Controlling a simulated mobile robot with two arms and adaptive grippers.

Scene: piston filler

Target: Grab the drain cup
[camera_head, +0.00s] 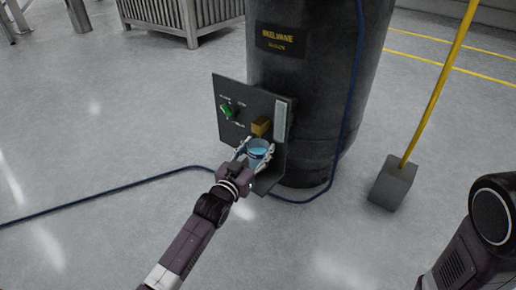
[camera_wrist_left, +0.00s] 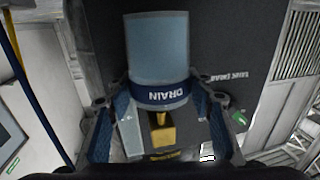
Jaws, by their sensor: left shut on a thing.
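The drain cup (camera_head: 259,148) is a small clear bluish cup in front of the panel on the dark tank. In the left wrist view the cup (camera_wrist_left: 160,50) shows a dark blue band lettered DRAIN. My left gripper (camera_head: 252,154) is shut on the cup, with one finger on each side of it. The left wrist view also shows these fingers (camera_wrist_left: 158,105) at the band. A brass block (camera_head: 261,126) on the panel is just above the cup. My right gripper is not in view.
The dark panel (camera_head: 232,92) carries a green knob (camera_head: 226,110). A blue hose (camera_head: 130,185) runs over the floor and up the dark tank (camera_head: 310,110). A yellow-handled tool with a grey block (camera_head: 393,184) stands at right. Floor at left is mostly clear.

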